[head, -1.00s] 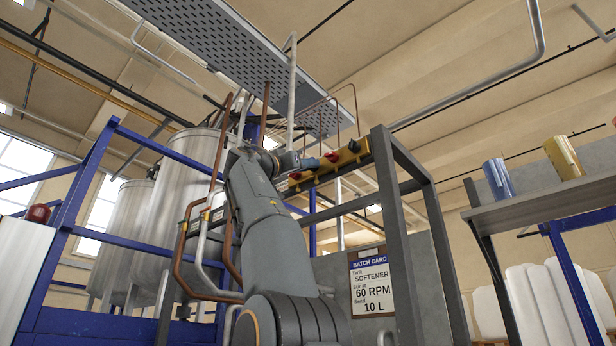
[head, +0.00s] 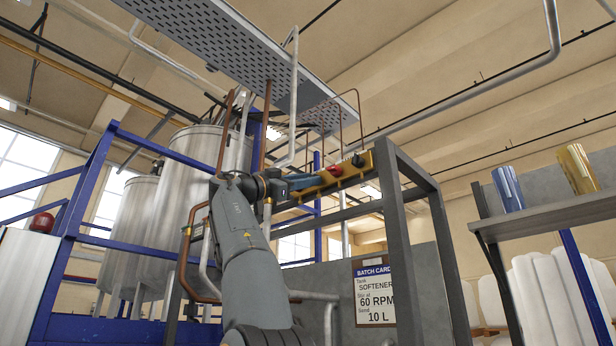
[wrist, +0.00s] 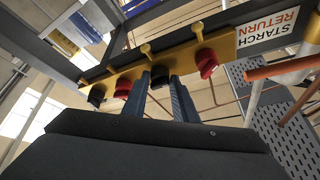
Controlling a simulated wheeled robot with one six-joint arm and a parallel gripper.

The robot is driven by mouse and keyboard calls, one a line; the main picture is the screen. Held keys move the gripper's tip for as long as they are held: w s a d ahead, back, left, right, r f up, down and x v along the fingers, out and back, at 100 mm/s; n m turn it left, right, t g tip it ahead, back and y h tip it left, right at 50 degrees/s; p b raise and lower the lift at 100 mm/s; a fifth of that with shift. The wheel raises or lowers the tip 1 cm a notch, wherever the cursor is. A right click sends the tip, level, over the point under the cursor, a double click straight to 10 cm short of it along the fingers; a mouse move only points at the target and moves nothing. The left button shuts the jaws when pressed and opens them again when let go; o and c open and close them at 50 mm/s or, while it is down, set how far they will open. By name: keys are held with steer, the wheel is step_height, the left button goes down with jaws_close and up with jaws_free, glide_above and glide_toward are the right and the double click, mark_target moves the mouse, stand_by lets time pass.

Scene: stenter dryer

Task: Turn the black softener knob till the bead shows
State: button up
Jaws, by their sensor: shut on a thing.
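A yellow valve bar (wrist: 225,47) crosses the wrist view with black and red knobs on it. My gripper (wrist: 160,84) has its two fingers on either side of a black knob (wrist: 160,75) and is shut on it. Another black knob (wrist: 97,96) and a red knob (wrist: 123,88) are to its left, and a red knob (wrist: 206,63) is to its right. I cannot read a softener label at the held knob, and no bead can be made out. In the head view my gripper (head: 300,183) reaches the yellow bar (head: 352,173), its fingertips hard to see.
A batch card (head: 374,290) reads softener, 60 RPM, 10 L. A grey frame (head: 400,220) carries the bar's right end. Steel tanks (head: 205,160) and blue rails stand left. A shelf (head: 550,214) with blue and gold cones is right. A sign (wrist: 268,30) reads starch return.

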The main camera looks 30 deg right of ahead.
steer(key=shift+w+f, duration=0.1)
steer(key=o, duration=1)
steer(key=b+v, duration=0.3)
steer(key=v, duration=0.4)
steer(key=shift+a+b, duration=0.35)
steer(key=shift+f, duration=0.15)
